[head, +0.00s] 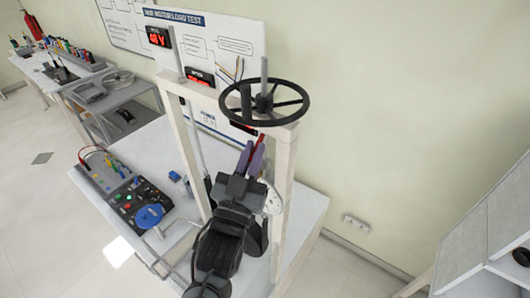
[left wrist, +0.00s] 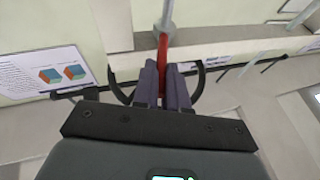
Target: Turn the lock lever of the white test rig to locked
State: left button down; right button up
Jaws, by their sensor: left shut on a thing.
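The white test rig (head: 284,190) stands on the white bench, with a black handwheel (head: 296,113) on its top beam. The red lock lever (head: 261,140) shows as a small red piece just under the beam. In the left wrist view the red lever (left wrist: 162,46) runs down between the fingers from a grey rod. My left gripper (head: 253,156) is below the handwheel, its purple-grey fingers shut on the lever. The fingers (left wrist: 162,78) also show in the left wrist view and hide the lever's lower part. My right gripper is not in view.
A control box (head: 139,203) with a blue knob (head: 150,216) sits at the bench's left. A round gauge (head: 273,200) is partly hidden beside my gripper. Red displays (head: 158,37) and a wall board stand behind. A grey cabinet (head: 490,235) is at the right.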

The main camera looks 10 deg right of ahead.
pick_arm(q)
jog(key=shift+s+d+f+n+t+y, duration=0.1)
jog(key=shift+d+n+t+y, duration=0.35)
jog(key=shift+y, duration=0.55)
jog(key=shift+s+d+f+n+t+y, duration=0.1)
jog(key=shift+d+n+t+y, duration=0.35)
jog(key=shift+y, duration=0.55)
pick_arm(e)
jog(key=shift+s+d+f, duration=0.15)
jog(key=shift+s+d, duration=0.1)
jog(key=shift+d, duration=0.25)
pick_arm(q)
jog(key=shift+a, duration=0.1)
jog(key=c, duration=1.2)
grip_release()
jog(key=shift+r, duration=0.1)
jog(key=shift+o, duration=0.2)
jog(key=shift+s, duration=0.1)
jog(key=b+v, duration=0.3)
jog(key=v, duration=0.7)
jog(key=shift+s, duration=0.35)
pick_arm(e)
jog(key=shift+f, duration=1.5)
